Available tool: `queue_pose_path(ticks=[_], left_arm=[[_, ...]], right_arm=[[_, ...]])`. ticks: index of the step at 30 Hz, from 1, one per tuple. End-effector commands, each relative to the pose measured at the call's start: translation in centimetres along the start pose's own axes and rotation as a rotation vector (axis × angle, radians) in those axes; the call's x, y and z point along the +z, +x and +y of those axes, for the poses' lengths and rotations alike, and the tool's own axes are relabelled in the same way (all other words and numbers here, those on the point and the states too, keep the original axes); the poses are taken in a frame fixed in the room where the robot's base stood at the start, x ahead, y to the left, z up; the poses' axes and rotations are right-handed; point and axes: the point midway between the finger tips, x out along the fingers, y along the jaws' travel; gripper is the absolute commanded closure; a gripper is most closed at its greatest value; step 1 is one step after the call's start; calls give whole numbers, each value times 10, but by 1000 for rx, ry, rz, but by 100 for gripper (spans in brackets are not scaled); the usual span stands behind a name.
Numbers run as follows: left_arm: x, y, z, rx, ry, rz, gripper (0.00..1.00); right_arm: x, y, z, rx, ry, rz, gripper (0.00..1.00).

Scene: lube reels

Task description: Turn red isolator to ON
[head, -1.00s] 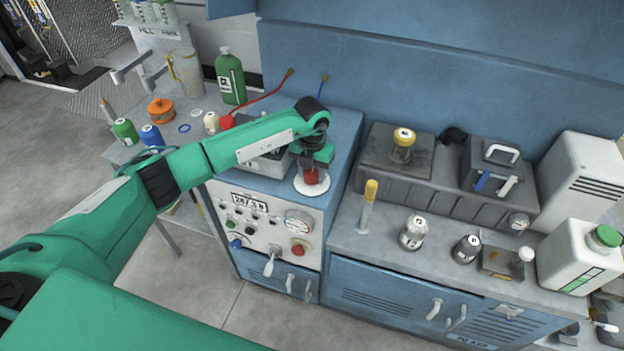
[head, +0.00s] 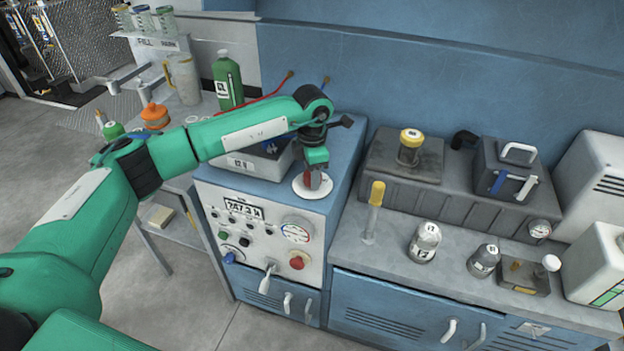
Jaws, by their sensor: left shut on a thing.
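The red isolator (head: 308,181) is a small red handle on a white round plate (head: 303,190) on top of the blue and grey control cabinet. My left gripper (head: 313,180) points down onto it and is shut on the handle. The fingers hide most of the red handle, so its setting cannot be read. My right gripper is out of view.
The cabinet's front panel (head: 262,235) carries a display, a gauge (head: 297,230), a red knob (head: 297,262) and levers. A grey box (head: 255,163) stands left of the isolator. A yellow-capped tube (head: 373,210) and bottles stand on the right bench (head: 390,265).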

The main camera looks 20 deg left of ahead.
Motion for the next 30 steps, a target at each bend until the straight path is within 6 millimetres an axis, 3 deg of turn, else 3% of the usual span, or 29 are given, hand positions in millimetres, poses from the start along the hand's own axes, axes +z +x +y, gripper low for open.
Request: queue_pose_path(ticks=[10,24,25,27,30], left_arm=[[1,-2,2,4,102,-5,81],[1,-4,2,4,113,-5,80],[1,-4,2,4,112,-5,52],[1,-3,1,4,112,-5,38],[1,-2,1,3,112,-3,36]], right_arm=[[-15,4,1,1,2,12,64],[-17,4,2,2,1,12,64],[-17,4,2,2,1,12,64],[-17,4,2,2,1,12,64],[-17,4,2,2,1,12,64]])
